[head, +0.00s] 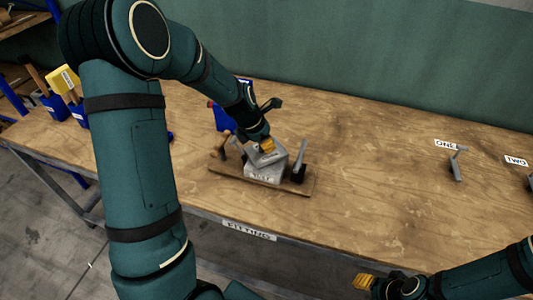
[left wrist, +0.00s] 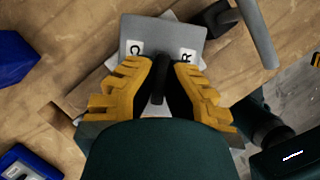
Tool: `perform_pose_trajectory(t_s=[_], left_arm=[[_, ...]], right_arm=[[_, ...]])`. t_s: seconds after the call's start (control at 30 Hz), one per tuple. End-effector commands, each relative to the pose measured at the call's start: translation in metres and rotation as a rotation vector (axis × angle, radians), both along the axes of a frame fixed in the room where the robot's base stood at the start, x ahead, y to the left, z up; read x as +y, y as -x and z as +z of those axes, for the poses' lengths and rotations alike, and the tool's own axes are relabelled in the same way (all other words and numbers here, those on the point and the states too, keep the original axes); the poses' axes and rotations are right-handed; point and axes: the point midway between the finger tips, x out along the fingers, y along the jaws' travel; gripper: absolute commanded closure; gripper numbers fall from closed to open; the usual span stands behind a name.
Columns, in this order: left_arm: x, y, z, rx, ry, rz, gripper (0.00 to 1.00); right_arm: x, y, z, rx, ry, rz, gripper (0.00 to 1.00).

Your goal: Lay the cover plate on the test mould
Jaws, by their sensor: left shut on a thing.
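My left gripper (head: 267,146) is shut on the dark upright handle (left wrist: 160,78) of the grey cover plate (left wrist: 165,33). The plate carries white labels with black letters in the left wrist view. In the head view the cover plate (head: 266,157) is over the pale grey test mould (head: 262,173), which sits on a wooden board (head: 225,168). I cannot tell whether plate and mould touch; the plate hides most of the mould's top, and in the left wrist view the plate looks turned relative to what lies below. My right gripper (head: 363,282) is away at the lower right, its jaws unclear.
A grey lever clamp (head: 300,165) stands on the board's right side, close to the plate. Blue containers (head: 221,117) stand behind the board. Another lever (head: 456,164) is by the ONE label (head: 446,144), near the TWO label (head: 516,161). The bench (head: 370,180) between is clear.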

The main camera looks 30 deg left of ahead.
Motion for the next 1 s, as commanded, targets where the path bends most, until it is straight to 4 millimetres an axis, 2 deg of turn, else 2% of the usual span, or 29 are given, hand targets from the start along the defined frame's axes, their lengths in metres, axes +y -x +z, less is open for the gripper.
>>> perform_pose_trajectory(t_s=[0.3, 0.67, 0.77, 1.0], left_arm=[[0.000, 0.000, -0.035, 0.001, 0.001, 0.001, 1.00], [0.000, 0.000, -0.039, -0.002, 0.000, -0.001, 1.00], [0.000, 0.000, -0.039, -0.001, 0.001, 0.000, 0.66], [0.000, 0.000, -0.039, -0.001, 0.001, 0.000, 0.66]], right_arm=[[0.001, 0.003, -0.010, 0.007, -0.002, 0.006, 0.53], [0.001, 0.004, -0.011, 0.008, -0.002, 0.006, 0.53], [0.001, 0.004, -0.010, 0.008, -0.002, 0.006, 0.53], [0.001, 0.004, -0.010, 0.008, -0.002, 0.006, 0.53]])
